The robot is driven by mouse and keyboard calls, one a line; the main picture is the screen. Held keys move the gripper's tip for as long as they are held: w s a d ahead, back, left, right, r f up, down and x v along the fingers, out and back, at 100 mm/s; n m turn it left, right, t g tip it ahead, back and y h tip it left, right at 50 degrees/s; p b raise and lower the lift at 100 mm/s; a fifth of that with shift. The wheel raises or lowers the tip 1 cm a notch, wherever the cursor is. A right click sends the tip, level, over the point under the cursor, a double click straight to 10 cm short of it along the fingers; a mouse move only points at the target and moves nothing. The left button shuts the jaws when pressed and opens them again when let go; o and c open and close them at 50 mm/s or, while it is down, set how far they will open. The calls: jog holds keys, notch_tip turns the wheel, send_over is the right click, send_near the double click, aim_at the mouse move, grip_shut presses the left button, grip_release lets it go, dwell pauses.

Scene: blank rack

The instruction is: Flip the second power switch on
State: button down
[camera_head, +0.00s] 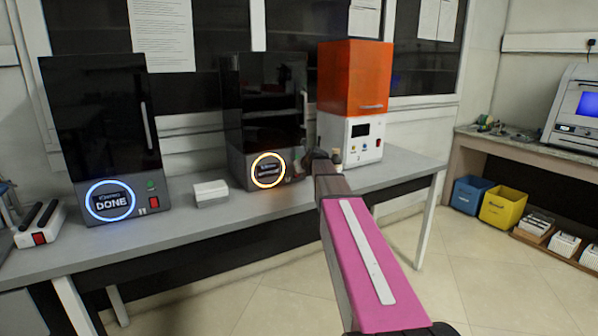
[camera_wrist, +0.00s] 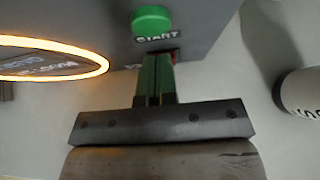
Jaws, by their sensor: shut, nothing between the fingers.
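The second machine (camera_head: 262,110) is a dark box in the middle of the bench with an orange lit ring (camera_head: 268,170). In the wrist view the ring (camera_wrist: 50,58) glows at left, beside a green START button (camera_wrist: 151,20). A red power switch (camera_wrist: 174,54) shows only in small part below the button, mostly hidden behind my fingers. My gripper (camera_wrist: 155,68) has its green fingers shut and empty, with the tips right at the switch; I cannot tell whether they touch it. In the head view my arm covers the machine's lower right corner.
The left machine (camera_head: 100,130) has a blue ring reading DONE and a red switch (camera_head: 153,202). A white box (camera_head: 211,192) lies between the two machines. A white and orange machine (camera_head: 355,80) stands at right. A small white cylinder (camera_wrist: 300,93) stands right of my fingers.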

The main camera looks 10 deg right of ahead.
jog(key=shift+w+a+r, duration=0.2)
jog(key=shift+w+r, duration=0.5)
jog(key=shift+w, duration=0.2)
jog(key=shift+w+a+r, duration=0.1)
jog(key=shift+w+r, duration=0.1)
jog(key=shift+r, duration=0.55)
jog(key=shift+s, duration=0.1)
jog(key=shift+g, duration=0.4)
jog(key=s, duration=0.1)
jog(key=s+f, duration=0.1)
jog(key=s, duration=0.1)
jog(key=s+d+f, duration=0.1)
jog(key=s, duration=0.1)
jog(key=shift+s+d, duration=0.1)
jog(key=shift+s, duration=0.15)
jog(key=v, duration=1)
jog(key=shift+w+r, duration=0.15)
jog(key=shift+r, duration=0.2)
